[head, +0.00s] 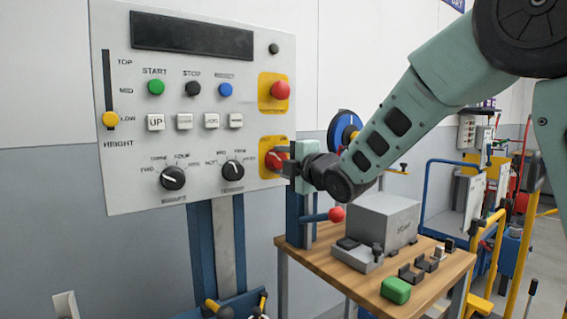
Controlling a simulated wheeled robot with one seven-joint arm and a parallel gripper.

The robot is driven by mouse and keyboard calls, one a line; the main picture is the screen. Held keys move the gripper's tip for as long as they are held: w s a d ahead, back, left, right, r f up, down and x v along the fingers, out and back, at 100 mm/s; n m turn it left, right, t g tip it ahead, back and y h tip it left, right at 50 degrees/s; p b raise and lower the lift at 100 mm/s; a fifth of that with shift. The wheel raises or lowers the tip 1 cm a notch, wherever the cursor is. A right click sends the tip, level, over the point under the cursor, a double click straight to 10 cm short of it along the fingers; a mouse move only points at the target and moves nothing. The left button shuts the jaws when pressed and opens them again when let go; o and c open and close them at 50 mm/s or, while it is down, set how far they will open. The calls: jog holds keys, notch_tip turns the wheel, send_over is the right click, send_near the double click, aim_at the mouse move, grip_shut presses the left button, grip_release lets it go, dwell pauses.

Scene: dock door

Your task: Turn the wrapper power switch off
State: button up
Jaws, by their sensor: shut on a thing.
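The wrapper control panel (130,190) is a light grey box on a blue and grey post at the left. Its power switch (272,159) is a red rotary handle on a yellow plate at the panel's lower right. My gripper (288,162) is at this switch, shut on the red handle. The gripper and wrist cover the right part of the switch, so the handle's exact angle is hard to tell. A red emergency button (280,90) on another yellow plate sits above it.
The panel also has several buttons, two black knobs (172,178) and a yellow height slider (110,119). A wooden table (333,275) below my arm holds a grey box (385,222), a red-knobbed lever (336,214) and a green block (396,290). Carts and yellow rails stand at the right.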

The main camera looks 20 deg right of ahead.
jog(key=o, duration=1)
jog(key=b+v, duration=0.2)
jog(key=v, duration=1.5)
jog(key=shift+s, duration=0.2)
